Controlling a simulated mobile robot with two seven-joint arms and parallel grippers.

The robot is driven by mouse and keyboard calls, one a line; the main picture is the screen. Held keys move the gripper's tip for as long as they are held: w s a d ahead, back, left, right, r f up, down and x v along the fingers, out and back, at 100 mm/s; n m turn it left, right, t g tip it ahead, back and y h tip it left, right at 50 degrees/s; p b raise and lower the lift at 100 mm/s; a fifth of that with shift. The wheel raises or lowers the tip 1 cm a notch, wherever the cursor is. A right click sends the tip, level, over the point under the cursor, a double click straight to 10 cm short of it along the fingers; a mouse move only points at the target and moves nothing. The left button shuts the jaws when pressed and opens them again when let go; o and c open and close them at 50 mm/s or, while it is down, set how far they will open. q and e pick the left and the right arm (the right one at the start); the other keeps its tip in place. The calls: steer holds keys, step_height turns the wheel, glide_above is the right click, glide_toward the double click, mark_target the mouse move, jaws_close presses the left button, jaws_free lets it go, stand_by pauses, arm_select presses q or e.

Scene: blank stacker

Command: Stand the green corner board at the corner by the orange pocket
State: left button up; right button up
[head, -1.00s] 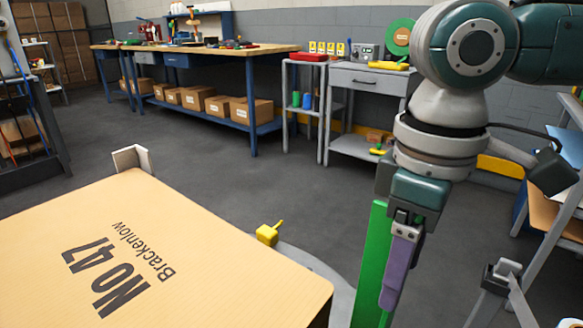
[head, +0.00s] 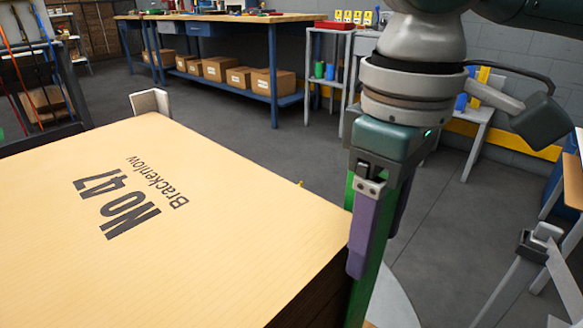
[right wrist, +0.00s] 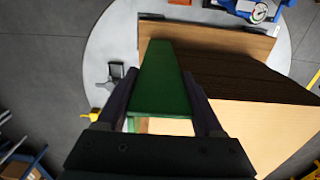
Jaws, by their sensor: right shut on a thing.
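The green corner board (head: 366,292) is a long upright strip in my right gripper (head: 377,250), whose purple fingers are shut on it. In the head view it stands right beside the right-hand corner of the stack of sheets (head: 160,210); I cannot tell whether they touch. In the right wrist view the green board (right wrist: 163,85) runs between the fingers, with the layered stack sides (right wrist: 235,78) to its right. Its lower end is hidden in the head view. I cannot make out an orange pocket. My left gripper is not in view.
A pale corner board (head: 150,102) stands at the stack's far left corner. The right wrist view shows a round grey plate (right wrist: 110,40) under the stack and a yellow object (right wrist: 92,114) near its rim. A workbench (head: 225,18) stands behind. Open floor lies between.

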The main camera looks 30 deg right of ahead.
steer(key=shift+f, duration=0.55)
stand_by(0.6)
steer(key=o, duration=1.4)
